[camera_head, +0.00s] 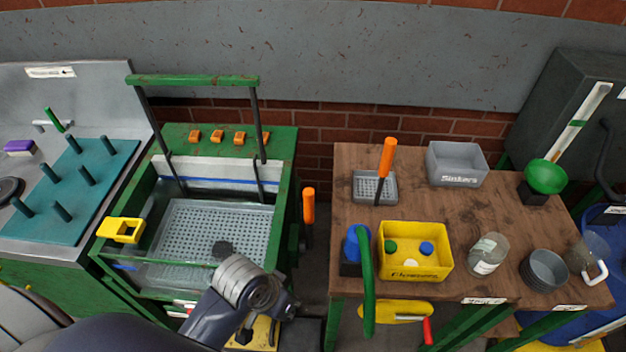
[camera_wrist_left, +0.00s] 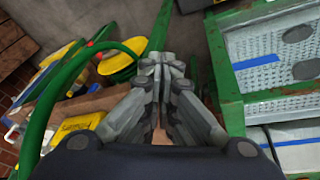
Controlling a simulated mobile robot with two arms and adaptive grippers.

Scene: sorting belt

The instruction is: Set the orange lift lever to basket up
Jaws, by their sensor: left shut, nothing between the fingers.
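The orange lift lever (camera_head: 309,205) has an upright orange grip on a dark shaft, at the right side of the green tank frame (camera_head: 284,180). The grey perforated basket (camera_head: 215,225) sits low inside the tank; it also shows in the left wrist view (camera_wrist_left: 285,105). My left gripper (camera_head: 290,306) is in front of the tank's right corner, nearer to me than the lever and apart from it. In the left wrist view its fingers (camera_wrist_left: 161,62) are closed together and empty. The lever is not clearly visible in the wrist view. My right gripper is not in view.
A wooden table (camera_head: 345,270) stands right of the lever, with a narrow gap between. It carries a yellow bin (camera_head: 415,270), a grey Sinkers bin (camera_head: 457,165) and an orange-handled tool (camera_head: 387,158) in a small tray. A teal peg board (camera_head: 65,220) is at left.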

